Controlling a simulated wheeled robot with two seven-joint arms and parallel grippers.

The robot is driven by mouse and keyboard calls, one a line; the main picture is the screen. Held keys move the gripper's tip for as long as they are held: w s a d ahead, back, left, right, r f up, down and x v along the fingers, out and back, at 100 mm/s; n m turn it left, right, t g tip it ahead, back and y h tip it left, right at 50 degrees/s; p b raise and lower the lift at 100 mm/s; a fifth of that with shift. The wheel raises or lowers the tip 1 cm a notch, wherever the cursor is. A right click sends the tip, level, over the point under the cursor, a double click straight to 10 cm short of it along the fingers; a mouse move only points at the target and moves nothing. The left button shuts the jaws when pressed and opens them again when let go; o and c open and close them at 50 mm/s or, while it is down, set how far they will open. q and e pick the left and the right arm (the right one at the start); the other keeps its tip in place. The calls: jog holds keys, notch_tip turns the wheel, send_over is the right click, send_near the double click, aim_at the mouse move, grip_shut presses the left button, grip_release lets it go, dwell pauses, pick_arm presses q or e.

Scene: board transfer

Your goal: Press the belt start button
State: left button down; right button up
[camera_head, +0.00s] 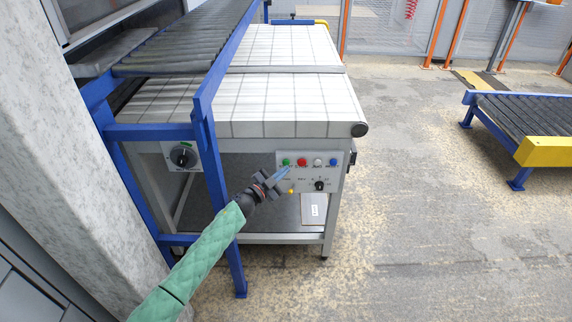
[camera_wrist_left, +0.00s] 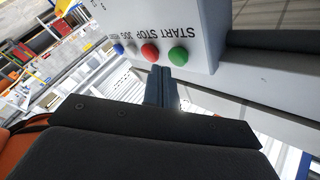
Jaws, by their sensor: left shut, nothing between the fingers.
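The control panel (camera_head: 333,175) is on the front of the white belt conveyor. Its row of buttons has the green start button (camera_head: 286,162) at the left, then the red stop button (camera_head: 302,162), a white one and a blue one. In the left wrist view the panel appears upside down, with the green button (camera_wrist_left: 178,56) under the word START. The fingertips (camera_wrist_left: 160,72) show close to the green and red buttons; I cannot tell whether they touch. My right gripper is out of view.
The white belt (camera_head: 285,100) runs above the panel. A blue-framed roller conveyor (camera_head: 185,40) and its post (camera_head: 215,190) stand left of the panel, near my left arm. A second dial box (camera_head: 183,157) sits left.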

pick_arm(q)
jog(key=shift+w, duration=0.1)
jog(key=shift+w, duration=0.3)
jog(key=shift+w, duration=0.25)
dwell(0.5)
jog(key=shift+w, duration=0.2)
dwell(0.3)
jog(key=shift+s, duration=0.1)
jog(key=shift+s+p, duration=0.55)
jog(key=shift+s, duration=0.2)
